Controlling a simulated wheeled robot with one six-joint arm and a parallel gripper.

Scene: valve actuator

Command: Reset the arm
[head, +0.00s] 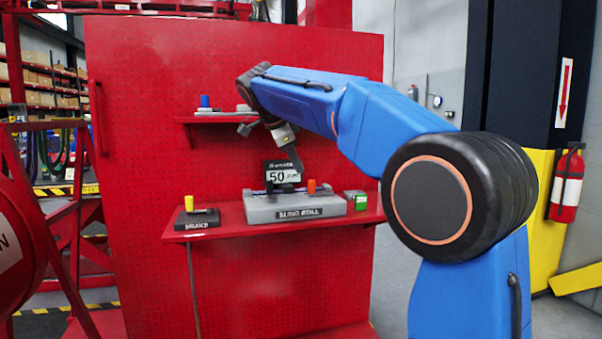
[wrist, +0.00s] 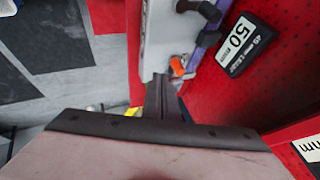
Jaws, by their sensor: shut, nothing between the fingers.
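My blue arm reaches over the red shelf, and my gripper (head: 294,165) points down in front of the black "50" sign (head: 282,175). In the wrist view my gripper (wrist: 160,85) is shut, with its dark fingers together and nothing between them. It is over or beside the grey box (head: 265,212), whose front label seems to read "SLING ROLL". An orange knob (head: 311,186) stands on that box. In the wrist view the orange knob (wrist: 178,66) is just beyond the fingertips, near a purple bar (wrist: 207,42). I cannot tell whether the fingers touch anything.
A small "BALANCE" box (head: 196,220) with a yellow knob is at the shelf's left. A green box (head: 355,200) is at its right. An upper shelf (head: 215,119) carries a blue knob (head: 205,101). A red pegboard panel (head: 140,150) stands behind.

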